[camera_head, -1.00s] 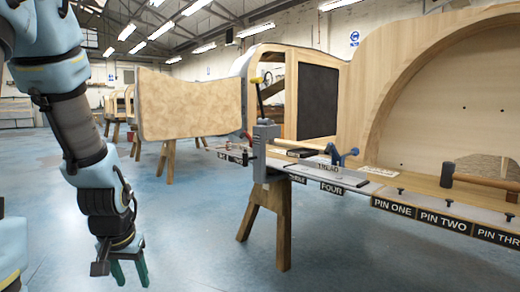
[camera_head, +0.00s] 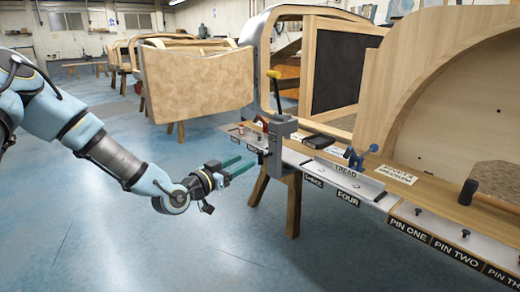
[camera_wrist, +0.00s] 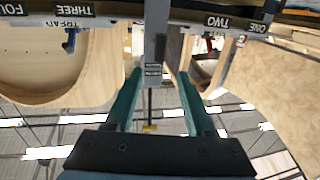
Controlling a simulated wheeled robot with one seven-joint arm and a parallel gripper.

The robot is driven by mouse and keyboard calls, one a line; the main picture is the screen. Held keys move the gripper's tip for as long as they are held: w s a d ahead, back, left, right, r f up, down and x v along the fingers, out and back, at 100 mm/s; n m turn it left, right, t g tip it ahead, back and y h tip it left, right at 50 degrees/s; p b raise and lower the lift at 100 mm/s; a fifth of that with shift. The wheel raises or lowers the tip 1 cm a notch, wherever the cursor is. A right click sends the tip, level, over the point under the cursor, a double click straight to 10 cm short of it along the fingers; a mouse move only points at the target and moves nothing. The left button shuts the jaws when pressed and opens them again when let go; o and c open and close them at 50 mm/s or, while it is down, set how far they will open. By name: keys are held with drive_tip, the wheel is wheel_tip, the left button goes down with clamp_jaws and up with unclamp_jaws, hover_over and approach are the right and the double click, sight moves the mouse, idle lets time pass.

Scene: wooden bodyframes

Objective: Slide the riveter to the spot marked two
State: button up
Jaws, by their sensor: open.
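The riveter (camera_head: 281,135) is a grey upright tool with a lever tipped yellow, standing on the rail along the bench's front edge. It stands between the label TWO (camera_head: 253,148) and the label THREE (camera_head: 312,180). My gripper (camera_head: 247,167) is open, its teal fingers level and pointing at the riveter from the front left. In the upside-down wrist view the riveter's grey post (camera_wrist: 155,45) is lined up between the fingertips (camera_wrist: 158,74). I cannot tell whether they touch it. The label TWO (camera_wrist: 222,22) is right of the post there, and THREE (camera_wrist: 74,10) left.
The label FOUR (camera_head: 347,198) and a tray marked TREAD (camera_head: 345,172) lie right of the riveter. A small red part (camera_head: 262,122) is just left of it. A hammer (camera_head: 468,191) lies farther right. A trestle leg (camera_head: 294,205) stands below; the floor in front is clear.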

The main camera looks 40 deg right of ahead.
sight(259, 154)
drive_tip(key=d, duration=0.6)
drive_tip(key=w+d, duration=0.1)
drive_tip(key=d, duration=0.2)
drive_tip(key=shift+w+d+f+p, duration=0.1)
drive_tip(key=shift+p, duration=0.2)
clamp_jaws()
idle(1.0)
